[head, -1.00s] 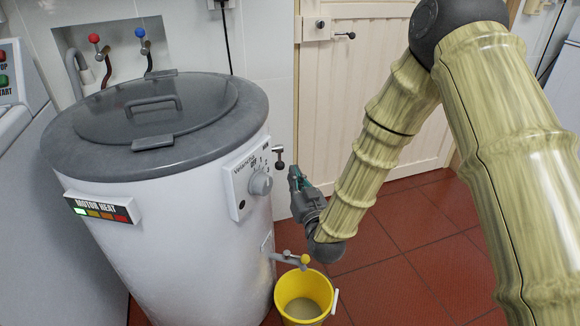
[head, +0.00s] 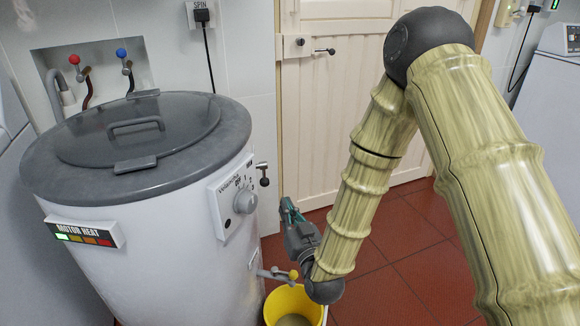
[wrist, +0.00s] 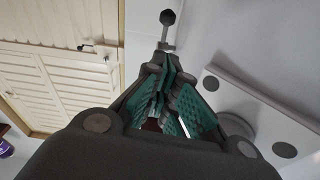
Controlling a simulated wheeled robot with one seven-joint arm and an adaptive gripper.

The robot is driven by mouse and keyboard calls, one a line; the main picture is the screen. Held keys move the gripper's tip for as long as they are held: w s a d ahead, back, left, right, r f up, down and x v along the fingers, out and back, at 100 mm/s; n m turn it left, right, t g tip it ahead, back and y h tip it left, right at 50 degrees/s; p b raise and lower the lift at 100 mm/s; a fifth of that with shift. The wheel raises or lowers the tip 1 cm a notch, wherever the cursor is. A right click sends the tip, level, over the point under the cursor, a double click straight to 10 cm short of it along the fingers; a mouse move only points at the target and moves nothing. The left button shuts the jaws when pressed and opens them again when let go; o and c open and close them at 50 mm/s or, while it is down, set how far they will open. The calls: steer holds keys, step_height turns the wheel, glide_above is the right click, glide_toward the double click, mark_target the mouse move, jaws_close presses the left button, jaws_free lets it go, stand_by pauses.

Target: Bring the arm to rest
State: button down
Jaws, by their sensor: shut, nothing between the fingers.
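My gripper (head: 289,207) is right of the washing drum, above the yellow bucket, with my bamboo-patterned arm bent down to it from the upper right. In the wrist view my gripper (wrist: 166,72) has its green-padded fingertips together with nothing held. A small dark lever (head: 262,173) on the drum's right side is near the fingers, and a black-knobbed lever (wrist: 167,30) shows just beyond the fingertips in the wrist view. I cannot tell whether they touch it.
The white drum (head: 165,255) with a grey lid stands at the left. A cream door (head: 330,110) is behind, and a white appliance (head: 545,130) is at the right. Red tiled floor (head: 400,230) is open.

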steer(key=s+d+f+m+g+h, duration=0.15)
steer(key=s+d+f+g, duration=0.35)
steer(key=f, duration=0.7)
steer(key=s+d+f+g+h, duration=0.3)
steer(key=s+d+f, duration=0.4)
steer(key=f, duration=0.5)
steer(key=s+d+f+m+g+h, duration=0.1)
steer(key=s+d+f+g, duration=0.25)
steer(key=s, duration=0.55)
steer(key=s+d+f+m+g+h, duration=0.1)
steer(key=s+d+f+g, duration=0.3)
steer(key=s, duration=0.6)
steer(key=s+d+f+g+h, duration=0.1)
steer(key=s+d+f+g, duration=0.2)
steer(key=s+d+f, duration=0.45)
step_height(320, 180, up, 27)
steer(key=a+p, duration=0.1)
steer(key=p, duration=2.2)
steer(key=shift+s+a+t+p, duration=0.35)
steer(key=shift+s+a+p, duration=0.05)
